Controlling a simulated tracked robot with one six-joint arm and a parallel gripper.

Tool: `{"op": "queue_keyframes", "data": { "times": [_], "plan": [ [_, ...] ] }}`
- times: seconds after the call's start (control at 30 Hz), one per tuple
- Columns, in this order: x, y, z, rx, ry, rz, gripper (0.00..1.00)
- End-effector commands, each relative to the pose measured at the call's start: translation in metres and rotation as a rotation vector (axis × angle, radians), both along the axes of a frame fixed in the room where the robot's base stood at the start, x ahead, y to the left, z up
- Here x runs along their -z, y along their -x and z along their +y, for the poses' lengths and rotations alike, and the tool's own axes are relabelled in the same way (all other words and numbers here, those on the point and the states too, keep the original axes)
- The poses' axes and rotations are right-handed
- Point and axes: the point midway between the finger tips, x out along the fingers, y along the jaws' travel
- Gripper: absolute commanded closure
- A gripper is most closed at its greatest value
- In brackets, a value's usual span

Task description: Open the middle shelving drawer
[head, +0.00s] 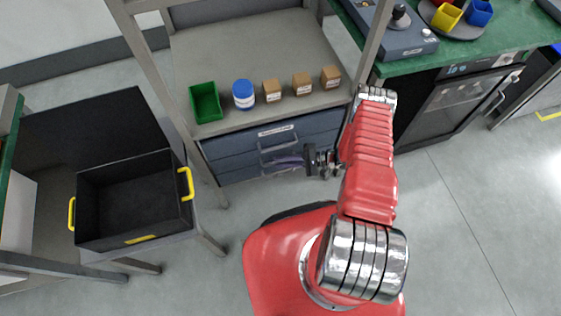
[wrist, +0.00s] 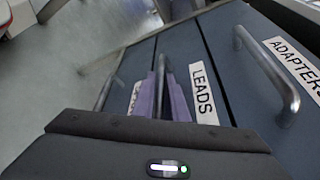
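A blue-grey drawer unit (head: 232,160) sits under the grey shelf bench, with its drawers stacked. In the wrist view, the middle drawer (wrist: 190,45) carries the label LEADS and looks flush with its neighbours. Its metal handle (wrist: 161,72) stands between the purple fingers of my gripper (wrist: 162,98), which look closed close about it. In the head view my gripper (head: 288,163) reaches the drawer front from the right. The top drawer (wrist: 250,60), labelled ADAPTERS, and the lowest drawer (wrist: 130,72) also look shut. The lowest drawer's label is partly hidden by a finger.
On the bench stand a green bin (head: 205,102), a blue-and-white tub (head: 243,95) and small brown boxes (head: 302,84). A black crate (head: 130,205) with yellow handles stands at left. A green worktop (head: 420,65) is at right. The floor in front right is clear.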

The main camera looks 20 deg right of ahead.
Motion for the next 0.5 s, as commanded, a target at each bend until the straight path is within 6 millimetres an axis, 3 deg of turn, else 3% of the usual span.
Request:
{"op": "queue_keyframes", "data": {
  "times": [0.17,0.5],
  "plan": [
    [0.0001,0.0001,-0.0001,0.0,0.0,0.0,1.0],
    [0.0007,0.0005,0.0,0.0,0.002,0.002,1.0]
  ]
}}
